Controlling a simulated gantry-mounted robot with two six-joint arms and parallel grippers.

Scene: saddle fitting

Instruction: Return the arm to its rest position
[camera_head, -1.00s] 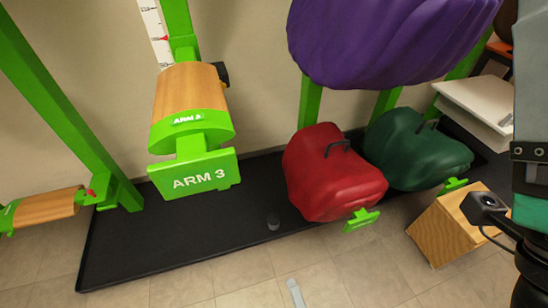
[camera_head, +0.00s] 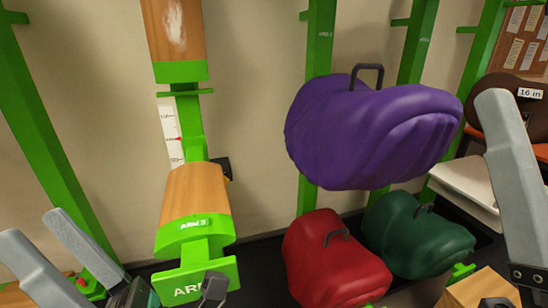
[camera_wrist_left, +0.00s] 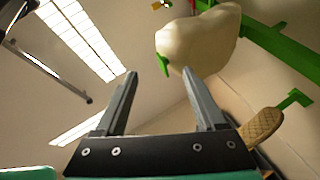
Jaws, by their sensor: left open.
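My left gripper (camera_head: 33,226) stands at the lower left of the head view, its two grey fingers pointing up and spread apart. In the left wrist view the same gripper (camera_wrist_left: 160,74) is open with nothing between its fingers, pointing towards the ceiling. At the right edge of the head view, one long grey finger of my right gripper (camera_head: 508,150) points up. Its other finger is out of view, so its opening cannot be told.
A purple covered saddle (camera_head: 370,130) sits above a red one (camera_head: 330,262) and a green one (camera_head: 415,235). Wooden-topped ARM 3 (camera_head: 195,200) stands on a green post near my left gripper. A cream shape (camera_wrist_left: 200,38) and green bars (camera_wrist_left: 285,45) show in the wrist view.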

